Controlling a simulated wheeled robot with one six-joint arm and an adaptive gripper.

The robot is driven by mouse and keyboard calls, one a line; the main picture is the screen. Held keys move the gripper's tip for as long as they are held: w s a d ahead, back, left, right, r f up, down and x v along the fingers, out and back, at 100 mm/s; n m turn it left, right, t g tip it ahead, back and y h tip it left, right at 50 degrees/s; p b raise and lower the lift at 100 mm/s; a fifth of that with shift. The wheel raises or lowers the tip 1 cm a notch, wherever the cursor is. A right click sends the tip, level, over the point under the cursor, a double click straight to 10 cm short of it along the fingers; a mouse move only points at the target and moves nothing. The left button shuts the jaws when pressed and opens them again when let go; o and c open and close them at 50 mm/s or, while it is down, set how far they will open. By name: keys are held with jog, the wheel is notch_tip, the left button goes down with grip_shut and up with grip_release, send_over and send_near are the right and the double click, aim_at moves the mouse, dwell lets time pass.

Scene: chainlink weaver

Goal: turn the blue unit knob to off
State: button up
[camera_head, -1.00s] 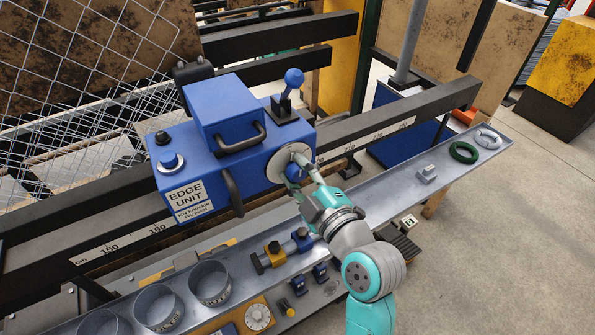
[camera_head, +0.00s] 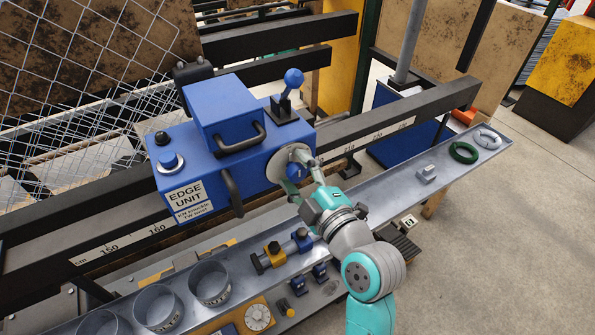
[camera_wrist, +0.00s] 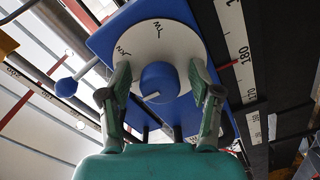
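The blue unit knob (camera_wrist: 160,82) sits at the centre of a round white dial (camera_wrist: 158,45) on the blue edge unit (camera_head: 190,160). In the wrist view its short white mark points to the lower left. The marks "KN" and "TW" show on the dial's upper part; the lower part is partly hidden, and I see no off mark. My gripper (camera_wrist: 160,76) is in front of the dial with one finger on each side of the knob. A narrow gap shows between each finger and the knob. In the head view the knob (camera_head: 293,171) is partly covered by the fingers.
A blue ball-topped lever (camera_head: 293,78) stands above the dial. Below is a metal tray (camera_head: 400,186) with cups (camera_head: 210,284), clamps and a green ring (camera_head: 464,152). Open floor lies at right.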

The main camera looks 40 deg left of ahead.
jog(key=v, duration=1.2)
dwell(0.5)
jog(key=s+d+f+m+t+h, duration=0.2)
jog(key=d+f+m+t+h, duration=0.25)
jog(key=d+f+m, duration=0.45)
jog(key=s+d+f+m+t+h, duration=0.25)
jog(key=d+f+m+h, duration=0.25)
jog(key=d+f+m, duration=0.5)
jog(key=s+d+m+h, duration=0.3)
jog(key=s+d, duration=0.4)
jog(key=s, duration=0.3)
jog(key=s+d+m+h, duration=0.3)
jog(key=s+d, duration=0.4)
jog(key=s, duration=0.4)
jog(key=shift+s+d+m+t+h, duration=0.3)
jog(key=shift+d+t+h, duration=0.1)
jog(key=shift+h, duration=0.15)
